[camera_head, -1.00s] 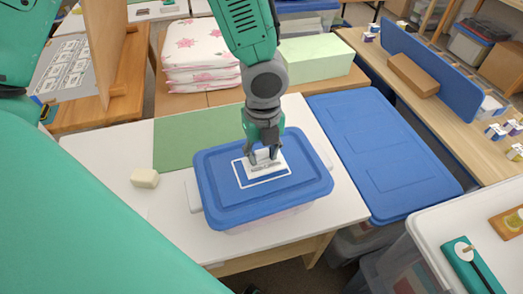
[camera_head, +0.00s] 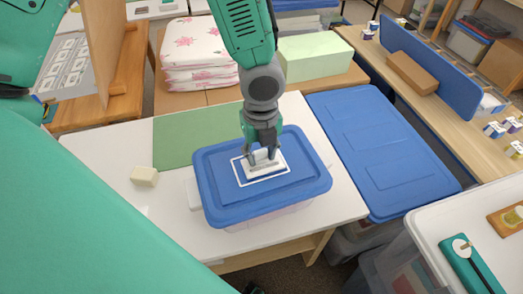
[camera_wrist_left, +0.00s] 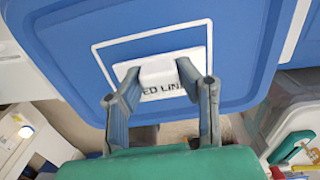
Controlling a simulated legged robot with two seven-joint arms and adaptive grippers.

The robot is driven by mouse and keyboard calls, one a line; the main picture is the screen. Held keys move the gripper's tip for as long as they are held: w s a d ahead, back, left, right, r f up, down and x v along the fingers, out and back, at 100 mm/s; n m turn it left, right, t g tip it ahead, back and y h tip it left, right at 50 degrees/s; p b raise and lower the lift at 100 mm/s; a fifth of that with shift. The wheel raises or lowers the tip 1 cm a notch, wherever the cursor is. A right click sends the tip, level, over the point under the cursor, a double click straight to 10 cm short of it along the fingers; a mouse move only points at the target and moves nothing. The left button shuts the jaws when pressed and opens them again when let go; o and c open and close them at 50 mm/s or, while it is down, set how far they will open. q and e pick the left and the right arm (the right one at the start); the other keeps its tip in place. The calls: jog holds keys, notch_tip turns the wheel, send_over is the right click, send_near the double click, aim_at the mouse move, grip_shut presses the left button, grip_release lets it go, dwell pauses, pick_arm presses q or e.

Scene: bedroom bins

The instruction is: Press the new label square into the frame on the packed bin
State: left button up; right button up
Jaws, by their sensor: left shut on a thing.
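The packed bin has a blue lid (camera_head: 220,203) and stands on the white table. A white outlined frame (camera_head: 243,184) is drawn on the lid. My left gripper (camera_head: 262,160) comes down from above over this frame. It is shut on a white label piece (camera_head: 268,168), which lies over the frame's inside. In the left wrist view, my left gripper (camera_wrist_left: 160,85) pinches a white raised block (camera_wrist_left: 157,69) with black letters "ED LIN" (camera_wrist_left: 165,92) beside it. The fingers hide part of the lettering. I cannot tell whether the label touches the lid. My right gripper is out of view.
A cream block (camera_head: 144,176) lies on the white table (camera_head: 110,150), left of the bin. A green mat (camera_head: 180,142) lies behind it. Another blue lid (camera_head: 375,150) is at the right. Folded floral bedding (camera_head: 200,62) and a pale green box (camera_head: 315,58) stand behind.

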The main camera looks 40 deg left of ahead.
aim_at(259, 151)
pick_arm(q)
jog(key=shift+a+f, duration=0.1)
jog(key=shift+f, duration=0.15)
jog(key=shift+f, duration=0.1)
jog(key=o, duration=1)
jog(key=shift+a, duration=0.2)
jog(key=shift+o, duration=0.2)
jog(key=shift+d, duration=0.1)
jog(key=shift+r, duration=0.35)
notch_tip(259, 151, up, 11)
jog(key=shift+r, duration=0.1)
